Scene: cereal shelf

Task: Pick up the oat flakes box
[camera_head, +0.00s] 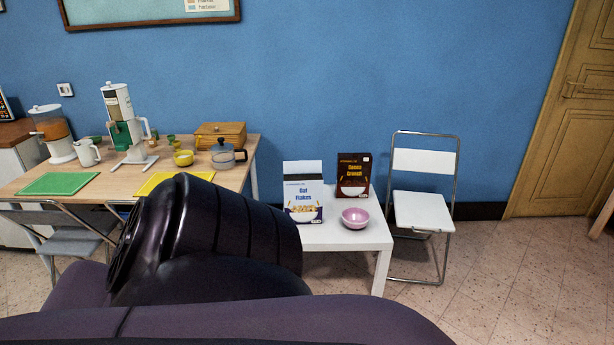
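The oat flakes box (304,196) is white with blue lettering and a picture of a bowl at its base. It stands upright at the left part of a low white table (343,236). A dark brown cereal box (353,176) stands upright behind it to the right. A pink bowl (354,218) sits in front of the brown box, to the right of the oat flakes box. Neither of my grippers shows in the head view. A dark part of my own body fills the lower left and hides the table's left side.
A white folding chair (422,210) stands right of the low table. A wooden table (120,172) at the left holds a green mat (59,184), a yellow mat (168,181), a pot (223,156) and kitchen machines. Open floor (480,290) lies at the front right.

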